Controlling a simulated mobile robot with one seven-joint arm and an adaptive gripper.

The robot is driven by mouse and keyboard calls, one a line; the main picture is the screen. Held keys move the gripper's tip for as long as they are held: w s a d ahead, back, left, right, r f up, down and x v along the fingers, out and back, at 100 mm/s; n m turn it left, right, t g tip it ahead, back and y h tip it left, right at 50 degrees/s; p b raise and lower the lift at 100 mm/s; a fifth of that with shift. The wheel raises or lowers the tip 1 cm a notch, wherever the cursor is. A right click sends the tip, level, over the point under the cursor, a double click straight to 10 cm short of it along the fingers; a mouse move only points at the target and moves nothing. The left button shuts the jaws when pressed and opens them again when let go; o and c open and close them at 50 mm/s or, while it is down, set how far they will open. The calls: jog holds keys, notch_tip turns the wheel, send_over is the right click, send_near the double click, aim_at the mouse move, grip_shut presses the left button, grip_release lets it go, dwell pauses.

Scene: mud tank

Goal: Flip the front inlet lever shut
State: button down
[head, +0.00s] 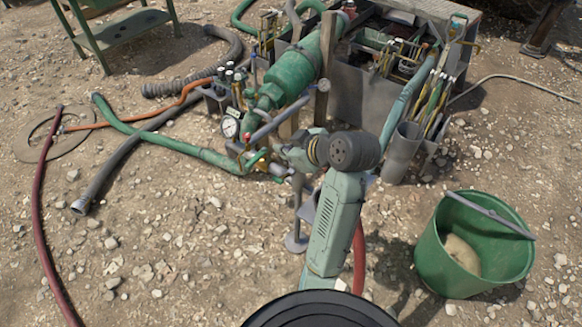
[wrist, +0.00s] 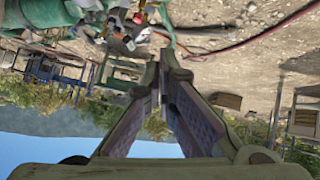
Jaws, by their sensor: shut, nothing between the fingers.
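The green tank (head: 293,72) lies tilted on its stand, with a pressure gauge (head: 229,127) and brass and red fittings (head: 250,158) at its near end. A green hose (head: 175,147) runs left from these fittings. I cannot clearly single out the front inlet lever among them, nor tell its position. My gripper (wrist: 157,75) is shut and empty in the wrist view, its tips pointing toward small red, white and grey fittings (wrist: 130,38). Whether the tips touch anything is unclear. In the head view my arm reaches the fittings, and its fingers cannot be made out.
A grey tool crate (head: 350,100) stands right of the tank. A green bucket (head: 450,270) stands at the lower right. A dark red hose (head: 42,200) and a grey hose (head: 120,155) lie on the left. Stony ground in front is mostly clear.

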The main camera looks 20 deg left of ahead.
jog(key=shift+g+h, duration=0.3)
jog(key=shift+g, duration=0.2)
jog(key=d, duration=0.1)
jog(key=s+d+f, duration=0.1)
jog(key=d+f, duration=0.1)
jog(key=shift+s+f, duration=0.1)
jog(key=shift+s, duration=0.15)
send_over(280, 181)
notch_tip(280, 181, down, 10)
jog(key=shift+s+a+r, duration=0.1)
jog(key=shift+r, duration=0.15)
jog(key=shift+f, duration=0.75)
